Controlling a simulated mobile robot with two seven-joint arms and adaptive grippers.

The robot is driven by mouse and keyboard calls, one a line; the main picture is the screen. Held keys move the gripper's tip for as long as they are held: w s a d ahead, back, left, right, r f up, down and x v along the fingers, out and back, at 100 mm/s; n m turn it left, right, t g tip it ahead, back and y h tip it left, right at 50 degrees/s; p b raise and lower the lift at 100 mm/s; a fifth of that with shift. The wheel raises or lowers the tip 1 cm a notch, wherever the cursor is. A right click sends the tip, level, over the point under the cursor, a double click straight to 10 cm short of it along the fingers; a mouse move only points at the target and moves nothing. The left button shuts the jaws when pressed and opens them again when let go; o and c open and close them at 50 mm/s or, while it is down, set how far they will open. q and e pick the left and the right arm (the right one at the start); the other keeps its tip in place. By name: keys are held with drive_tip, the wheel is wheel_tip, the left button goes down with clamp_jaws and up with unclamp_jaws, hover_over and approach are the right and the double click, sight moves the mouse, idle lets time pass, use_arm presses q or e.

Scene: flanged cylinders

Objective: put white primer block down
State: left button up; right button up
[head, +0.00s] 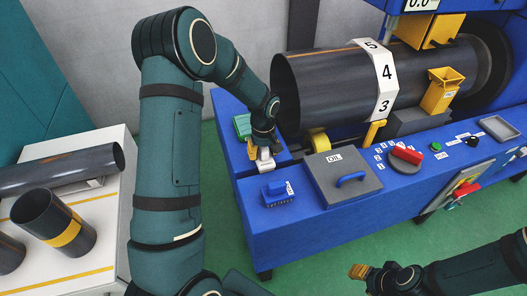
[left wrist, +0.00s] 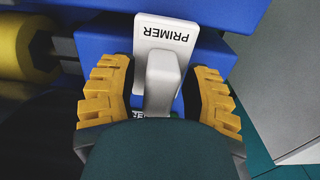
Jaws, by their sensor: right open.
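The white primer block (left wrist: 163,32), marked PRIMER, sits on the blue machine bench beneath my left gripper. It also shows in the head view (head: 265,163), partly hidden by the gripper. In the left wrist view the yellow fingers of my left gripper (left wrist: 160,92) stand on both sides of the block's raised grip, with gaps on each side. My left gripper in the head view (head: 263,143) is low over the bench's left end. My right gripper (head: 372,275) is open and empty over the green floor at the lower right.
A green block (head: 242,126) stands behind the primer block. A blue brush (head: 278,193) and a grey OIL box (head: 340,178) are to its right. A large dark pipe (head: 330,90) lies above yellow rollers (head: 319,140). A white table (head: 105,205) at left holds dark cylinders (head: 55,222).

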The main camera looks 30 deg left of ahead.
use_arm(q)
drive_tip(key=shift+r, duration=0.2)
wheel_tip(320, 180, up, 12)
drive_tip(key=p, duration=0.1)
drive_tip(key=shift+p, duration=0.35)
idle(0.4)
